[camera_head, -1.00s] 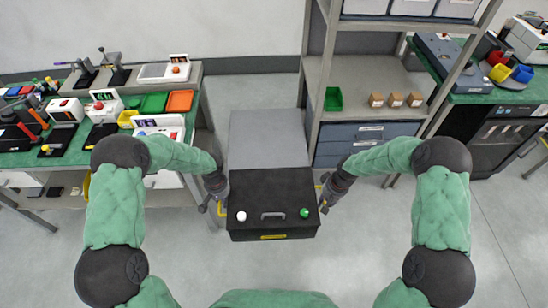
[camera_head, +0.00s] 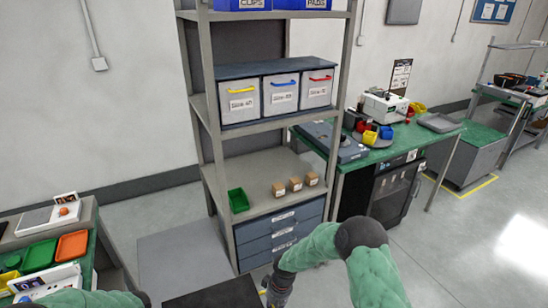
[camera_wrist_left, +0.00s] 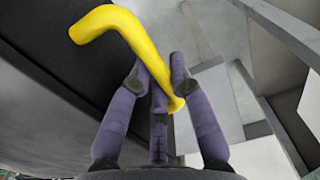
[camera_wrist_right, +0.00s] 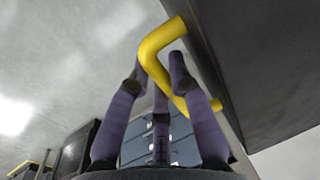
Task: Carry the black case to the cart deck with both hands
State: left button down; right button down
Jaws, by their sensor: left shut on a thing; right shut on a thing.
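The black case (camera_head: 215,293) shows only in part at the bottom edge of the head view; its lid items are out of frame. My left gripper (camera_wrist_left: 157,75) is shut on a yellow handle (camera_wrist_left: 115,27) at the case's side (camera_wrist_left: 60,40). My right gripper (camera_wrist_right: 155,75) is shut on the other yellow handle (camera_wrist_right: 160,42), beside the case's dark wall (camera_wrist_right: 265,80). In the head view my right gripper (camera_head: 270,292) is at the case's right edge; the left one is out of frame. A flat grey surface (camera_head: 180,258) lies beyond the case, possibly the cart deck.
A shelf rack (camera_head: 262,206) with bins, a green tray (camera_head: 238,200) and small boxes stands just beyond the case. A green-topped bench (camera_head: 95,270) is at left, another (camera_head: 440,135) at right. Open floor (camera_head: 460,240) lies at right.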

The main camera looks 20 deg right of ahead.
aim_at(476, 136)
jog(key=l+z, duration=0.4)
jog(key=i+l+z, duration=0.1)
jog(key=z, duration=0.3)
jog(key=i+l+z, duration=0.15)
jog(key=l+z, duration=0.25)
jog(key=i+l+z, duration=0.15)
jog(key=z, duration=0.25)
jog(key=i+l+z, duration=0.15)
jog(key=z, duration=0.25)
jog(key=i+l+z, duration=0.15)
jog(key=i+z, duration=0.6)
jog(key=i+l, duration=0.1)
jog(key=i, duration=1.9)
jog(key=i+u, duration=0.25)
jog(key=i, duration=0.7)
jog(key=i+u, duration=0.2)
jog(key=i, duration=0.3)
jog(key=i+l+u, duration=0.15)
jog(key=i, duration=0.3)
jog(key=i+u, duration=0.15)
jog(key=i, duration=0.9)
